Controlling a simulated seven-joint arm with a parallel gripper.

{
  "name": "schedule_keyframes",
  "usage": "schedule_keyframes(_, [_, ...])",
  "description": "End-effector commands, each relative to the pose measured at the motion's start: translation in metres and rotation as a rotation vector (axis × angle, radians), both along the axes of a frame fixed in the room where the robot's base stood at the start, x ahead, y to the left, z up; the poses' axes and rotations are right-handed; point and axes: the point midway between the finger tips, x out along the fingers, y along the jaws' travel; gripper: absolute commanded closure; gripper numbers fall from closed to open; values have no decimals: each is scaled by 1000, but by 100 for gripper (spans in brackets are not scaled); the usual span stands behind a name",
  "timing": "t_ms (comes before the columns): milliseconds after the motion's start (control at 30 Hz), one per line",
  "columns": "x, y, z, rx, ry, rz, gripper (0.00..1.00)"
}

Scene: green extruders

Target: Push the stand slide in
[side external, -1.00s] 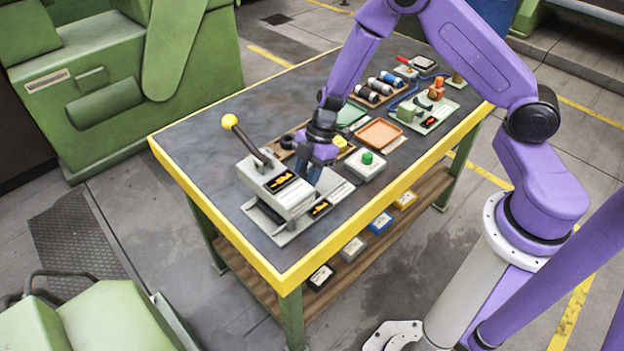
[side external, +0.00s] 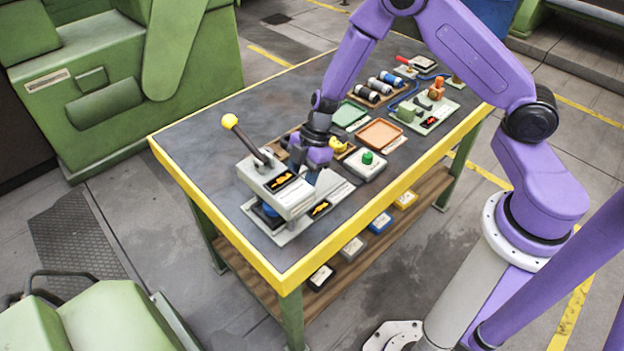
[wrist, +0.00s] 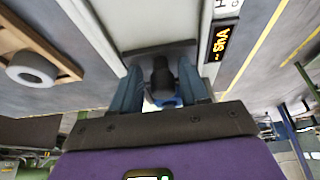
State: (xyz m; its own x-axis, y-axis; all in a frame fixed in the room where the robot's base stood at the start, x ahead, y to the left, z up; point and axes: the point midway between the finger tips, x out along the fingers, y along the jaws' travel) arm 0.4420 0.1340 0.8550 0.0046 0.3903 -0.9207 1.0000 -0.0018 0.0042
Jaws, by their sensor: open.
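The stand (side external: 277,184) is a pale grey block with a yellow-ball lever, on a light base plate at the near left of the table. My gripper (side external: 312,174) is low at its right side. In the wrist view my gripper (wrist: 160,80) has its two blue-grey fingers apart, with a dark knob (wrist: 162,76) between them in front of a dark plate. I cannot tell whether they touch it. A dark and blue part (side external: 267,212), perhaps the slide, shows low at the stand's left end. The middle of the slide is hidden inside the stand.
A green-button box (side external: 367,166), an orange tray (side external: 380,134) and a green tray (side external: 349,114) lie to the right of the stand. A rack of rolls (side external: 376,90) stands farther back. The table (side external: 194,150) is clear left of the stand.

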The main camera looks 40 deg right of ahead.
Motion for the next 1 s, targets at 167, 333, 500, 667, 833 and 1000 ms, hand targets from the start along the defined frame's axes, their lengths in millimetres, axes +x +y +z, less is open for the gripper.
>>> schedule_keyframes(167, [-5,0,4,-5,13,6,49])
schedule_keyframes(333, [-3,-1,18,-3,7,4,49])
schedule_keyframes(500, [-2,0,30,-1,5,4,49])
schedule_keyframes(667, [-2,0,40,-1,5,2,49])
schedule_keyframes(833, [-2,-1,44,-2,5,2,49])
schedule_keyframes(1000, [-1,-9,49,0,4,0,49])
